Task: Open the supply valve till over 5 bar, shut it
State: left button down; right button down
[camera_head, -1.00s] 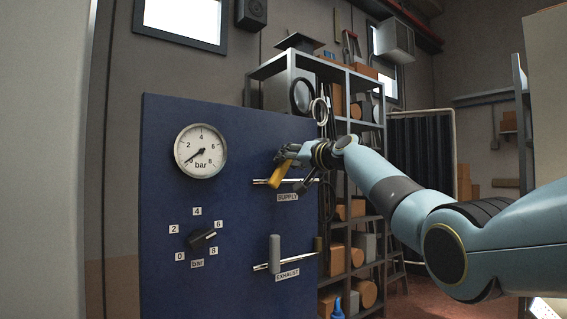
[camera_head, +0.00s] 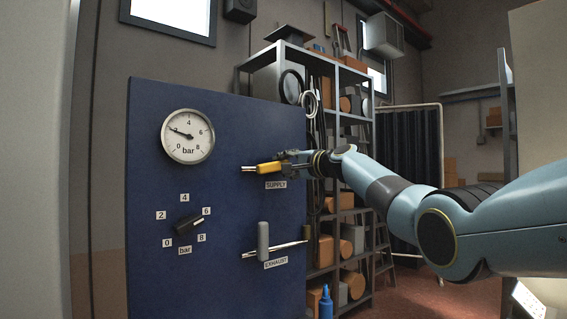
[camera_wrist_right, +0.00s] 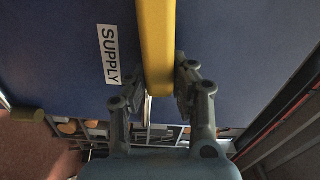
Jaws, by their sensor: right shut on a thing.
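The yellow supply valve handle (camera_head: 269,167) lies nearly level, about in line with its short pipe (camera_head: 248,169), above the SUPPLY label (camera_head: 276,185). My right gripper (camera_head: 287,161) is shut on this handle. In the right wrist view the handle (camera_wrist_right: 155,40) runs between the two fingers, beside the SUPPLY label (camera_wrist_right: 108,55). The round gauge (camera_head: 188,136) has its needle pointing left and slightly up, at about 2 bar. My left gripper is not in view.
The blue panel (camera_head: 225,130) also carries a black knob (camera_head: 188,221) pointing near 6. The grey exhaust handle (camera_head: 263,241) stands upright across its pipe. A loaded shelf rack (camera_head: 343,118) stands right behind the panel, and a blue bottle (camera_head: 325,303) is at lower right.

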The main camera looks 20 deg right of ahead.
jog(key=shift+f+m, duration=0.25)
jog(key=shift+m, duration=0.15)
jog(key=c, duration=1.1)
grip_release()
jog(key=shift+d, duration=0.1)
jog(key=v, duration=1.2)
